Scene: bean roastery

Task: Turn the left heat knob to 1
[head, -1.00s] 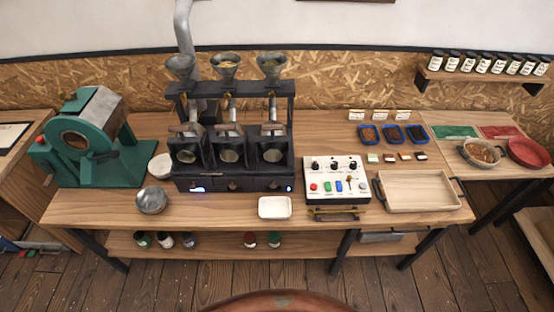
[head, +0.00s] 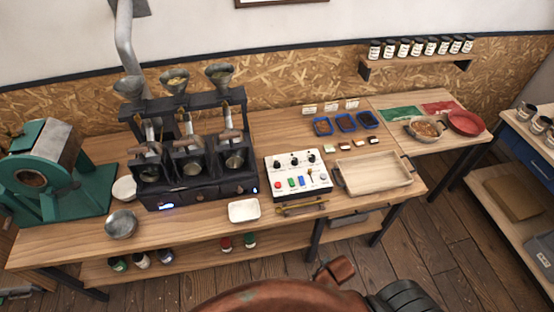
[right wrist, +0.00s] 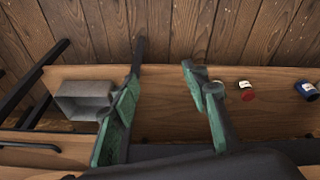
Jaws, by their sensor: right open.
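The white control panel (head: 298,174) stands on the long wooden bench, right of the black three-funnel roaster. Its back row has several dark knobs, and the leftmost knob (head: 277,163) is probably the left heat knob. Its pointer and scale are too small to read. Colored buttons and switches line the panel's front. My right gripper (right wrist: 163,68) is open and empty in the right wrist view, its green-padded fingers over the bench's lower shelf and floor, with no panel in that view. My left gripper is not in view.
The black roaster (head: 190,168) stands left of the panel and a wooden tray (head: 375,185) right of it. A white dish (head: 244,211) lies near the front edge. A brass-colored bar (head: 302,207) is in front of the panel. Jars and a grey bin (right wrist: 84,100) are on the lower shelf.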

